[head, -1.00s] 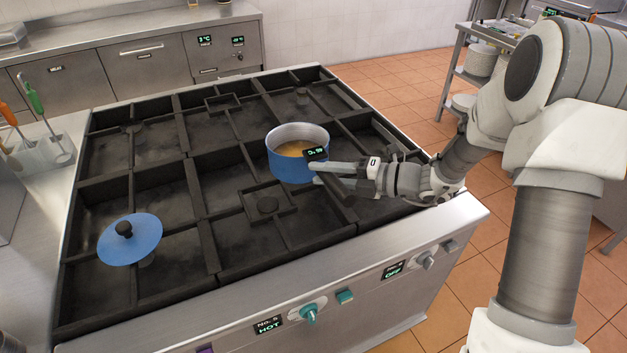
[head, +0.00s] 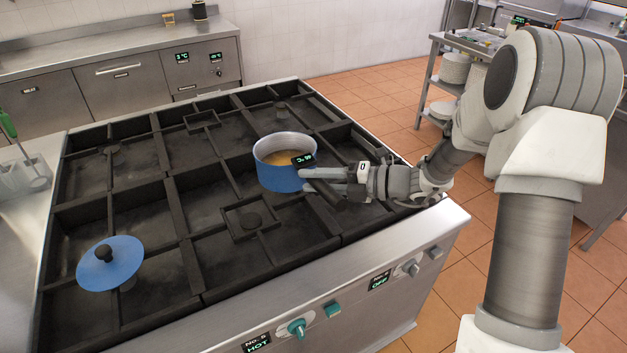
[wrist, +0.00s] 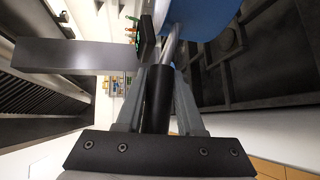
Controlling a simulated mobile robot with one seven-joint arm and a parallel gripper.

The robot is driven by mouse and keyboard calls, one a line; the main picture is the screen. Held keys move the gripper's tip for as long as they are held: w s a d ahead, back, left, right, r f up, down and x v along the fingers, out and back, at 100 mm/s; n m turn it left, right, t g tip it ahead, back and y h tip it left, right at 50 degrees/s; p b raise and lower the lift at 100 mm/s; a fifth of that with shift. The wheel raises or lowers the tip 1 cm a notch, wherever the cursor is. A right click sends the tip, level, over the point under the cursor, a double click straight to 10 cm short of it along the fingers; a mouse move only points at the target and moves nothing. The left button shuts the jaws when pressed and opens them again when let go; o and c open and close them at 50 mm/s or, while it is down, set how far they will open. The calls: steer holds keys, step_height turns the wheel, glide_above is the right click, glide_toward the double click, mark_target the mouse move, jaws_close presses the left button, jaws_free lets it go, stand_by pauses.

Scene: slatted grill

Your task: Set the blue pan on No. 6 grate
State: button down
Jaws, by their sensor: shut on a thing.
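The blue pan (head: 279,178) has a pale metal inside with yellowish contents. It is over the right part of the slatted grill (head: 190,290) and looks level. I cannot tell if it touches the bars. My gripper (head: 318,178) is shut on its handle, to the right of the pan. In the wrist view the dark handle (wrist: 158,98) runs between my gripper's fingers (wrist: 158,105), with the blue pan (wrist: 203,15) at the top. The front right control display (head: 379,281) reads OFF; its number is too small to read surely. The grate below is partly hidden by the pan and arm.
A blue lid (head: 110,268) with a black knob lies on the front left grates. A front display (head: 256,342) reads No. 5 HOT. A teal knob (head: 297,328) is beside it. Utensils stand in a holder (head: 25,175) at left. The middle grates are bare.

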steer(key=shift+r, duration=0.3)
steer(key=shift+r+p, duration=1.95)
steer(key=shift+p, duration=0.45)
steer(key=shift+w+f, duration=0.1)
steer(key=shift+f, duration=0.05)
